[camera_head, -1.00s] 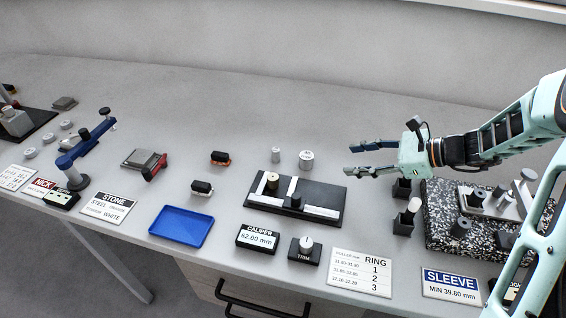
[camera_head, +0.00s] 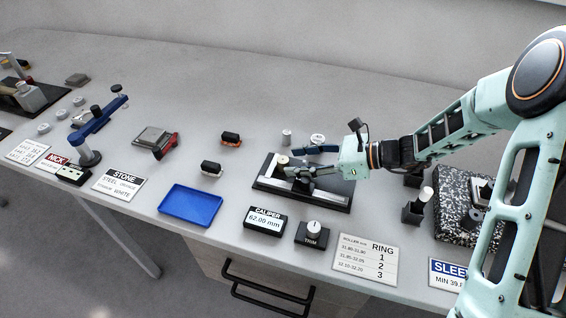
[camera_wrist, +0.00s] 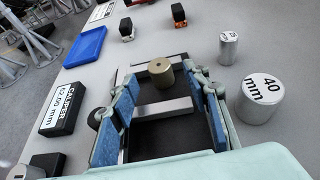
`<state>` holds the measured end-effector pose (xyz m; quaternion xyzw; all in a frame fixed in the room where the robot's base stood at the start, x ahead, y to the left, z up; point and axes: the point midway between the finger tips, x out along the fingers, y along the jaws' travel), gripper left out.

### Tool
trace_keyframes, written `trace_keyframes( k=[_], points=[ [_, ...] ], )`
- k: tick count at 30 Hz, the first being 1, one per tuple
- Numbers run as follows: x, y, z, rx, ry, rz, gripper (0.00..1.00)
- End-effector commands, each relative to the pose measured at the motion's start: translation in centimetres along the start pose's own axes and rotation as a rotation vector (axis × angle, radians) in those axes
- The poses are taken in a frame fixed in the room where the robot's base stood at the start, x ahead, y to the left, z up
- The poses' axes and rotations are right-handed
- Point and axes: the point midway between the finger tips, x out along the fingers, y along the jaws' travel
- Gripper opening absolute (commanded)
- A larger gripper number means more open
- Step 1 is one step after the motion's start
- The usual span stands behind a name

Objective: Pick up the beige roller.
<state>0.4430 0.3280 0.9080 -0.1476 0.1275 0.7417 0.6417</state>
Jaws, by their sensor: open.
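The beige roller (camera_head: 282,160) is a short upright cylinder at the far left end of a black fixture (camera_head: 262,184) with pale metal bars. In the wrist view the roller (camera_wrist: 161,74) shows a small hole in its top and stands at the far end of a pale bar. My gripper (camera_head: 292,162) is open over the fixture, its two blue-padded fingers pointing left toward the roller. In the wrist view the fingertips lie on either side of the roller's image; whether they reach around it or stop short, I cannot tell.
A silver cylinder marked 40 mm (camera_wrist: 262,98) and a smaller silver cylinder (camera_wrist: 229,48) stand right of the fingers in the wrist view. The caliper display (camera_head: 265,218), trim knob (camera_head: 313,233) and blue tray (camera_head: 191,205) are in front. Bench between tray and fixture is clear.

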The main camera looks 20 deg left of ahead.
Motion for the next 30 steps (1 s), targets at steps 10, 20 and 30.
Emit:
trace_keyframes(
  k=[10, 20, 30],
  points=[
    [3.0, 0.0, 0.1, 0.000, -0.001, 0.000, 0.43],
    [2.9, 0.0, 0.1, 0.000, 0.000, 0.000, 0.16],
    [2.9, -0.1, 0.2, 0.000, -0.001, 0.000, 0.00]
  ],
)
